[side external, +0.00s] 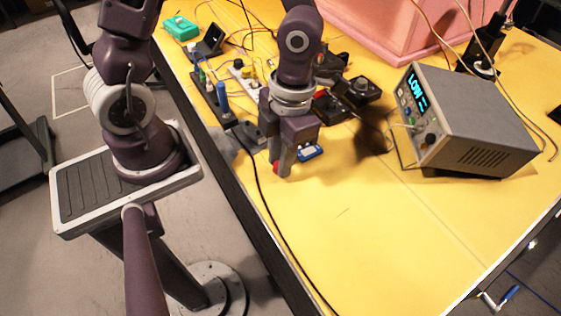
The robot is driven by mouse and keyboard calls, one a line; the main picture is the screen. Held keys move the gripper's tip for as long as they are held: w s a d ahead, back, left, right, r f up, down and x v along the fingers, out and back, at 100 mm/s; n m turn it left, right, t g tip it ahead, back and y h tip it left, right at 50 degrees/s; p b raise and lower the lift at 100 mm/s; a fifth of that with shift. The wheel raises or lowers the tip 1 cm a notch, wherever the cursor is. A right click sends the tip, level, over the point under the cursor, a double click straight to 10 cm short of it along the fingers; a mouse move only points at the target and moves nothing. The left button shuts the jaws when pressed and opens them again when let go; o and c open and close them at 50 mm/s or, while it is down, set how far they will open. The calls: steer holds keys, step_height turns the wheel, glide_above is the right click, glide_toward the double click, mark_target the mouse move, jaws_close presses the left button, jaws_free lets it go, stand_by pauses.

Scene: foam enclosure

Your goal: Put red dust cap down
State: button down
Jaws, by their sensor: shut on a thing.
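My gripper (282,166) points down over the near left part of the yellow table (370,235). It is shut on the red dust cap (276,168), of which only a small red patch shows at the fingertips. The fingers hide the rest of the cap. From this one view I cannot tell whether the cap touches the table or hangs just above it.
A grey instrument with a lit display (470,120) stands at the right. Tools and small boxes crowd the back left. A black cable (262,205) runs along the left edge. The table's front is clear.

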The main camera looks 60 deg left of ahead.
steer(key=shift+f, duration=0.7)
steer(key=shift+f, duration=0.1)
steer(key=c, duration=1.2)
jaws_free()
steer(key=shift+c, duration=0.2)
